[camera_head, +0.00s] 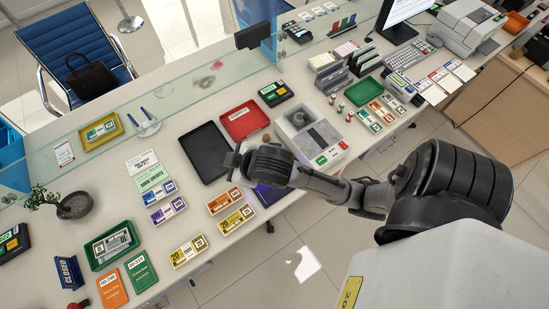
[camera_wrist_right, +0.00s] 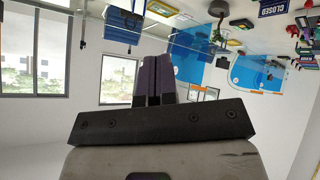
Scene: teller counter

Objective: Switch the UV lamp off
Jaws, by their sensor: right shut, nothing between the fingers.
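A dark device with a violet glow, which looks like the UV lamp (camera_head: 267,194), is at the counter's front edge in the head view. My right arm hides most of it, and I cannot see its switch. My right arm reaches in from the right, with its wrist above the device. My right gripper's fingers show in the right wrist view (camera_wrist_right: 153,78), shut together with nothing between them and tinted purple. The lamp itself cannot be made out in that view. My left gripper is not in view.
A black tray (camera_head: 206,154) and a red tray (camera_head: 244,121) lie behind my wrist. A grey counting machine (camera_head: 308,130) stands to the right. Banknote bundles (camera_head: 237,219) lie to the left. A glass screen runs along the back. The floor in front is clear.

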